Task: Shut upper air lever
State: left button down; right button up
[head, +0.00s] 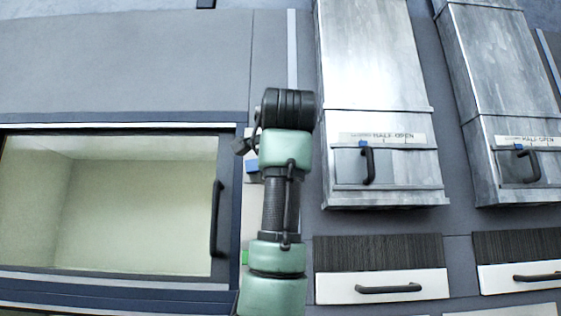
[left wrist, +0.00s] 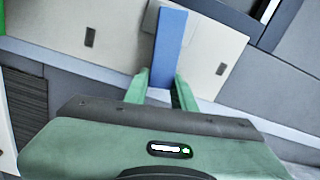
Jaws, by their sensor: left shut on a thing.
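A blue lever (left wrist: 170,42) stands out from a pale panel (left wrist: 117,24) in the left wrist view. My left gripper (left wrist: 160,78) has its two green fingers on either side of the lever's near end and is shut on it. In the head view a small part of the blue lever (head: 253,165) shows left of my arm, above a green piece (head: 245,257). My arm hides the rest of the panel and the gripper there. My right gripper is in neither view.
A windowed door with a dark handle (head: 216,218) is on the left. Two metal ducts (head: 375,60) (head: 495,60) marked "HALF-OPEN" stand on the right, each with a dark handle. Drawers (head: 380,287) (head: 520,276) sit below them. The panel has dark slots (left wrist: 90,37) (left wrist: 220,68) either side of the lever.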

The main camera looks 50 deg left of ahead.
pick_arm(q)
jog(key=shift+f+m+b, duration=0.5)
jog(key=shift+f+m, duration=0.1)
jog(key=shift+m, duration=0.5)
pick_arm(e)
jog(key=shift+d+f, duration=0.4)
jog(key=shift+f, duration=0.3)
pick_arm(q)
jog(key=c, duration=1.3)
grip_release()
jog(key=shift+o, duration=0.7)
jog(key=shift+w+a+f, duration=0.1)
jog(key=shift+w+a, duration=0.05)
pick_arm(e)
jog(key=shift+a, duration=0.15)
pick_arm(q)
jog(key=b+v, duration=0.3)
jog(key=v, duration=0.5)
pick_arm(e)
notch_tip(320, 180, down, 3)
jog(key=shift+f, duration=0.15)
